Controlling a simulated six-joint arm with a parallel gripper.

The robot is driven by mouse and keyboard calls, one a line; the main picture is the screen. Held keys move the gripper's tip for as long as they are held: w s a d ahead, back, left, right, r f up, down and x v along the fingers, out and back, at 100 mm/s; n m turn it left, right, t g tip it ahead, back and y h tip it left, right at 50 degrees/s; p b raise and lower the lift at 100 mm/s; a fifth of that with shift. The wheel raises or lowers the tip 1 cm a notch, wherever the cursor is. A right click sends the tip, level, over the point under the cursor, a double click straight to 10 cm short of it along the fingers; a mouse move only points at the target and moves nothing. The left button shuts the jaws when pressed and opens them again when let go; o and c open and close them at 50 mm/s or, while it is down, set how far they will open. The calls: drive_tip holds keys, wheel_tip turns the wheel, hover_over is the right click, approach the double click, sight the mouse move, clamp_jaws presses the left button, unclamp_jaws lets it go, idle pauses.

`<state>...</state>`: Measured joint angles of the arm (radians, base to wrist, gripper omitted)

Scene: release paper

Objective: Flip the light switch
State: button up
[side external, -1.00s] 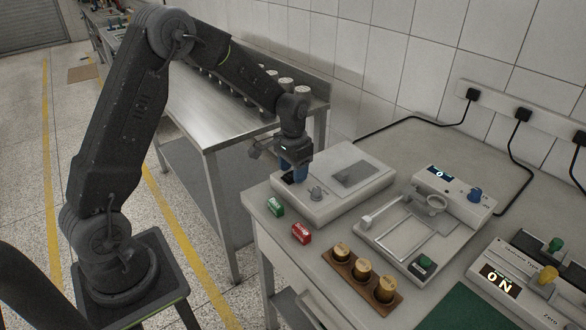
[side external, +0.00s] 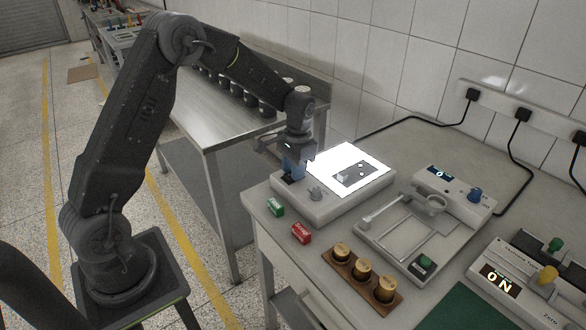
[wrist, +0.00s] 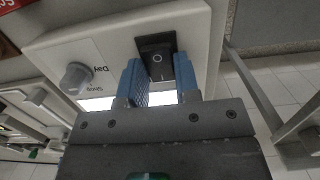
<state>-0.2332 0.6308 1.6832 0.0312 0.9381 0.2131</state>
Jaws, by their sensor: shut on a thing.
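The light switch (wrist: 156,47) is a black rocker with a white ring mark, set in the pale housing of a light box (side external: 318,211). The light box has a brightly lit white panel (side external: 374,162). My gripper (wrist: 157,66) is over the switch, its two blue fingers on either side of the rocker's lower part and shut on it. In the side view my gripper (side external: 292,166) points down at the box's left end and mostly hides the switch. A grey knob (wrist: 76,78) on the box sits beside the gripper.
A grey rectangular piece (side external: 353,174) lies on the lit panel. A green block (side external: 276,207) and a red block (side external: 301,233) lie in front of the box. A scale (side external: 415,245) and a wooden holder with brass-topped cylinders (side external: 340,268) stand to the right.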

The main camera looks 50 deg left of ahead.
drive_tip(key=shift+w+g, duration=0.15)
drive_tip(key=shift+g, duration=0.45)
drive_tip(key=o, duration=0.9)
drive_tip(key=shift+v, duration=6.95)
